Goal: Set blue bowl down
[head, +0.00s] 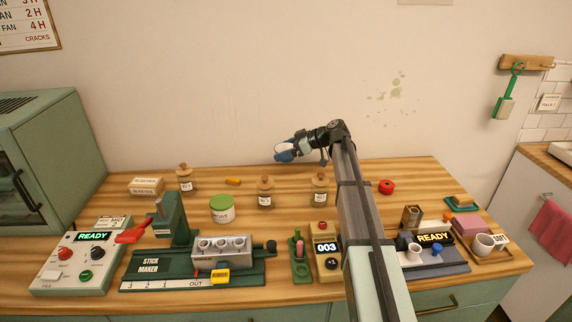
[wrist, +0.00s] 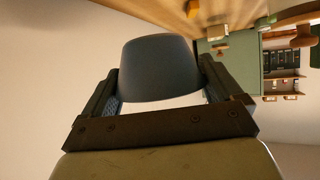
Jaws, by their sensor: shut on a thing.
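The blue bowl (head: 285,154) is held in the air above the back part of the table (head: 330,172), in front of the wall. It is tilted on its side, with a pale inside showing to the left. My gripper (head: 298,146) is shut on the bowl. In the wrist view the bowl (wrist: 160,68) sits between the two fingers of my gripper (wrist: 160,92), and its dark blue outer wall fills the gap. The bowl touches nothing but my gripper as far as I can see. What it contains is hidden.
Corked jars (head: 265,192) stand at the back middle, with a green-lidded tub (head: 222,209) left of them. Bare wood lies at the back.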

